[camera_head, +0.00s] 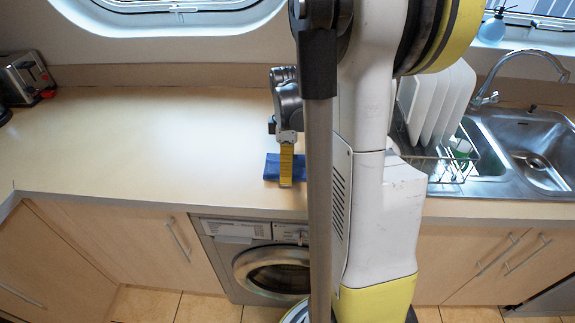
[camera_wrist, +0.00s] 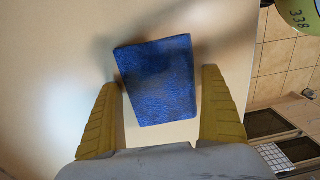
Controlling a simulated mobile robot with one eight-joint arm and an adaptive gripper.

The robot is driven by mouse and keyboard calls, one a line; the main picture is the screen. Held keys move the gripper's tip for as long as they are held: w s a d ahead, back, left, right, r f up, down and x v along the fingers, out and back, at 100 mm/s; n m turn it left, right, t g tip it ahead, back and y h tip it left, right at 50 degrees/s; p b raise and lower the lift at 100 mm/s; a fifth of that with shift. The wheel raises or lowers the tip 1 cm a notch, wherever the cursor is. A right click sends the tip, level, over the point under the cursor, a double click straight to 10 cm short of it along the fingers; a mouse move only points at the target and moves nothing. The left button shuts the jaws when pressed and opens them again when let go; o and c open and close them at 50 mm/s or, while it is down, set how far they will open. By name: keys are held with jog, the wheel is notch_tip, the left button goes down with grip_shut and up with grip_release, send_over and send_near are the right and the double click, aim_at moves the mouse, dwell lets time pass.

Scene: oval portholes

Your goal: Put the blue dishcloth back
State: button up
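The blue dishcloth (camera_head: 271,167) lies folded flat on the wooden counter, left of my arm in the head view. In the wrist view the dishcloth (camera_wrist: 157,80) is a blue rectangle between and just beyond the two yellow fingers. My gripper (camera_head: 286,184) points down over the dishcloth. In the wrist view my gripper (camera_wrist: 165,100) is open, with the fingers wide apart. Whether the fingers touch the cloth's sides cannot be told. My arm hides part of the counter to the right of the cloth.
The counter (camera_head: 130,140) is clear to the left, with a toaster (camera_head: 25,78) at the far left. At the right are a dish rack with white plates (camera_head: 440,100) and a steel sink (camera_head: 535,150) with a tap. A washing machine (camera_head: 265,262) stands below the counter's front edge.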

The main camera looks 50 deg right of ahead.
notch_tip(320, 180, up, 12)
jog(key=p, duration=0.5)
jog(key=s+a+r+m+t, duration=0.2)
jog(key=a+m+t, duration=0.1)
jog(key=a, duration=0.9)
jog(key=s+a+r+m+t, duration=0.3)
jog(key=a+m+t, duration=0.1)
jog(key=a, duration=0.9)
jog(key=shift+s+a+r+m, duration=0.15)
jog(key=shift+a+m, duration=0.05)
jog(key=shift+m, duration=0.3)
jog(key=shift+b, duration=0.3)
